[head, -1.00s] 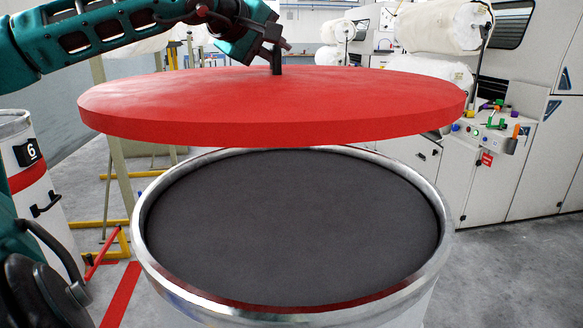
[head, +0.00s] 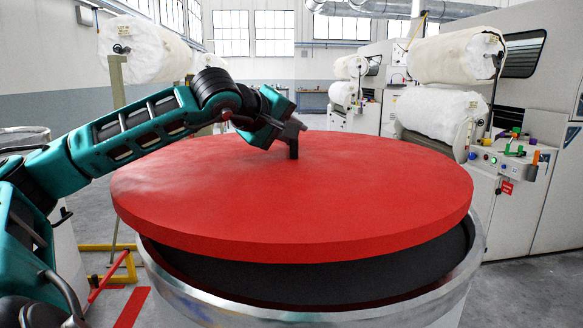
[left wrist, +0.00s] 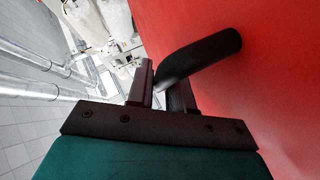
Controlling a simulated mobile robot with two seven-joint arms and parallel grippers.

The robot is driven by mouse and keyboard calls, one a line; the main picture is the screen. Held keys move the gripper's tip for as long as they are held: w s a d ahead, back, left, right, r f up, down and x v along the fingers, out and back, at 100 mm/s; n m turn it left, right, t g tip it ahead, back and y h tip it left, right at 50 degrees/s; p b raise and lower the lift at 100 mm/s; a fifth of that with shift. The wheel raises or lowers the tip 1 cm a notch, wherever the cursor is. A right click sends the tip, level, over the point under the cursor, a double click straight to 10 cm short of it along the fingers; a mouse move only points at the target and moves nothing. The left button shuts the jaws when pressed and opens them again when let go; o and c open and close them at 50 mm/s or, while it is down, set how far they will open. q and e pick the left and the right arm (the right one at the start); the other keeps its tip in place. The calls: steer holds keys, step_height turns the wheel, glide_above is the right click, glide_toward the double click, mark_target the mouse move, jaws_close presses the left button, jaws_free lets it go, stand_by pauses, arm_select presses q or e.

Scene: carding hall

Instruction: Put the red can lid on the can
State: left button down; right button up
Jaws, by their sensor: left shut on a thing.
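The red can lid (head: 300,205) is a large round disc with a dark handle at its middle. My left gripper (head: 290,138) is shut on that handle (left wrist: 205,55), which the left wrist view shows between the fingers (left wrist: 163,90). The lid hangs over the can (head: 300,312), a wide drum with a shiny metal rim and a dark inside. At the front a gap shows between the lid's edge and the rim. The far side of the rim is hidden by the lid, so I cannot tell whether they touch there. My right gripper is not in view.
Another can (head: 65,245) stands at the left, partly behind my left arm. Yellow and red floor bars (head: 110,265) stand between the cans. A machine with a control panel (head: 505,165) is at the right. White rolls (head: 450,55) are behind.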

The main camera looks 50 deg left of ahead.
mark_target(291, 152)
arm_select(q)
steer(key=shift+f, duration=0.2)
step_height(291, 152, down, 3)
steer(key=b, duration=0.3)
steer(key=shift+b, duration=0.3)
steer(key=shift+f+b, duration=0.35)
steer(key=shift+f, duration=0.15)
steer(key=c, duration=1.3)
jaws_free()
steer(key=shift+f, duration=0.1)
steer(key=shift+o, duration=1.4)
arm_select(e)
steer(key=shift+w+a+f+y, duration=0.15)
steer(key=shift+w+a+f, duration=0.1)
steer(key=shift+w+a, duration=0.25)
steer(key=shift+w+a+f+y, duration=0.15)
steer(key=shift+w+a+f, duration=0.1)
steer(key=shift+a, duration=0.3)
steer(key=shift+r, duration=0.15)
